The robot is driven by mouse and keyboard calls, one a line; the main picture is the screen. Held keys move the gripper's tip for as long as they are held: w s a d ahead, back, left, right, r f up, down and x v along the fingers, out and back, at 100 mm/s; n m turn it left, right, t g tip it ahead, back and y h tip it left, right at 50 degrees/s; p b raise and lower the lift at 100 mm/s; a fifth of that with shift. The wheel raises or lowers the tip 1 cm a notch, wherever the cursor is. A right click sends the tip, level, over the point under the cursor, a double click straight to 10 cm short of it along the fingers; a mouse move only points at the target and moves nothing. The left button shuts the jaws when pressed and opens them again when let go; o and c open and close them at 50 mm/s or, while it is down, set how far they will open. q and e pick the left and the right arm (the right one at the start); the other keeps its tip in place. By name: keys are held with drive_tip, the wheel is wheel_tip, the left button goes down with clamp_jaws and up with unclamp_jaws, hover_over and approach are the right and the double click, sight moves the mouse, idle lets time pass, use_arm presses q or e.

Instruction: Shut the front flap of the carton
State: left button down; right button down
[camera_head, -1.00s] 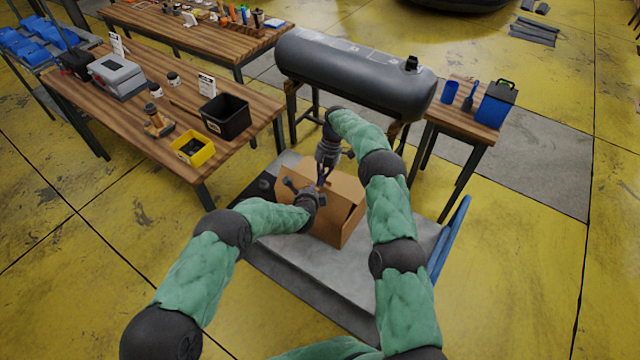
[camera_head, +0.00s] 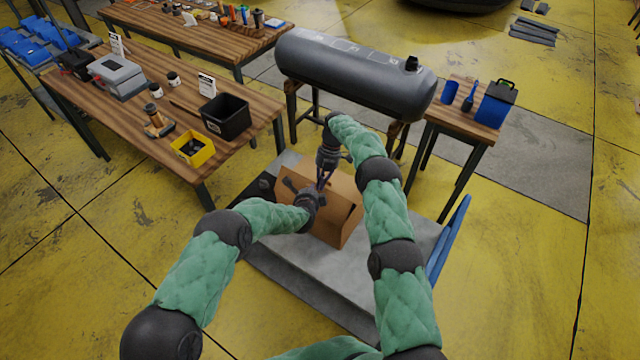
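The brown carton (camera_head: 339,229) sits on a grey platform in the middle of the head view. A brown flap panel (camera_head: 343,184) shows at its far side, and my grippers and arms hide part of the top. I cannot tell clearly which flap is the front one or how far each is folded. My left gripper (camera_head: 290,186) is at the carton's left side, close to or touching it; its fingers look spread. My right gripper (camera_head: 323,184) points down over the carton's top; its fingers are thin and dark, and I cannot tell whether they are apart.
The grey platform (camera_head: 290,262) has a blue handle (camera_head: 449,240) on its right. A dark cylindrical tube (camera_head: 355,75) on a stand is just behind the carton. A wooden workbench (camera_head: 90,100) stands left, and a small table (camera_head: 465,125) stands right.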

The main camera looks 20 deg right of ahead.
use_arm(q)
drive_tip(key=shift+s+a+f, duration=0.1)
drive_tip(key=shift+s+f, duration=0.4)
drive_tip(key=shift+f, duration=0.2)
use_arm(e)
drive_tip(key=shift+w+d+f, duration=0.2)
drive_tip(key=shift+w+d, duration=0.05)
drive_tip(key=shift+d, duration=0.15)
use_arm(q)
drive_tip(key=c, duration=1.6)
unclamp_jaws()
drive_tip(key=shift+w, duration=0.15)
drive_tip(key=shift+w+r, duration=0.15)
drive_tip(key=shift+r, duration=0.15)
use_arm(e)
drive_tip(key=shift+a, duration=0.1)
